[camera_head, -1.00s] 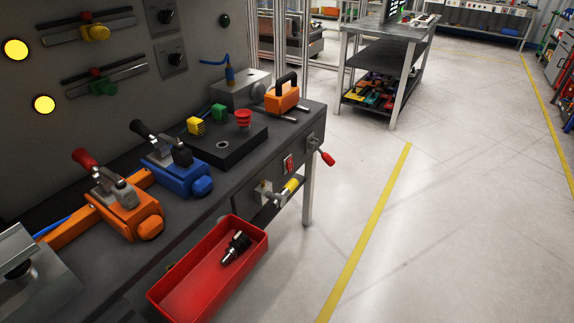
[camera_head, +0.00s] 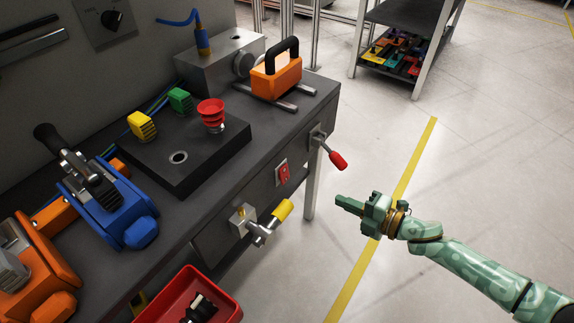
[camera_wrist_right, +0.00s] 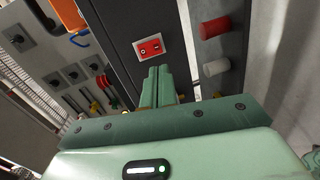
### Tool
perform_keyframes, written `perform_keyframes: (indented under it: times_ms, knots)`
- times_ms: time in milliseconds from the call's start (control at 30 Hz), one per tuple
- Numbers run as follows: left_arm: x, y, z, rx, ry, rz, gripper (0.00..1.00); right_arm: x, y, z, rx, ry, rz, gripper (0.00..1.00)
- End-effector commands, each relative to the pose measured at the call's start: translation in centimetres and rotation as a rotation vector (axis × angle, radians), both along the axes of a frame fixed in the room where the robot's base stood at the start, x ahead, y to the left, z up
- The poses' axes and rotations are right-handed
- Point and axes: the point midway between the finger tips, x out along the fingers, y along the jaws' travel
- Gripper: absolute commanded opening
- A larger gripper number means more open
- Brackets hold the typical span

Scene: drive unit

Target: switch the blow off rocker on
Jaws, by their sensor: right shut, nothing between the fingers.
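The red rocker (camera_head: 283,173) sits in a light frame on the dark front face of the workbench, between the red-handled lever and the yellow-handled valve. It also shows in the right wrist view (camera_wrist_right: 149,46), just beyond the fingertips. Any label on it is too small to read. My right gripper (camera_head: 340,201) is shut and empty. It is in front of the bench face, to the right of the rocker and apart from it, with its fingers pointing left towards the bench. In the wrist view its fingers (camera_wrist_right: 158,84) are together. My left gripper is not in view.
The red-handled lever (camera_head: 333,153) and the yellow-handled valve (camera_head: 265,221) stick out from the bench face on either side of the rocker. A red bin (camera_head: 228,302) is at the bottom. Open floor lies right of the bench.

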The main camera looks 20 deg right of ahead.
Motion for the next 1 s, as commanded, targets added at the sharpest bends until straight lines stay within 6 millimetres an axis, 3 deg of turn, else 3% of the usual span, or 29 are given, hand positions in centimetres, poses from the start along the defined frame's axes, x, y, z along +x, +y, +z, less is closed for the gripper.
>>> perform_keyframes:
  times_ms: [600, 767, 1000]
  knots:
    - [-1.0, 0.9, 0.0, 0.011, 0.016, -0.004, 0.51, -0.1, 1.0, 0.4, -0.038, -0.059, 0.052, 0.00]
    - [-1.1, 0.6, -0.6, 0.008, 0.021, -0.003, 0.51, 1.5, 2.2, -0.1, -0.038, -0.059, 0.052, 0.00]
    - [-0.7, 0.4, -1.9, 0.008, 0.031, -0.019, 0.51, 5.6, 5.3, -1.0, -0.038, -0.059, 0.052, 0.00]
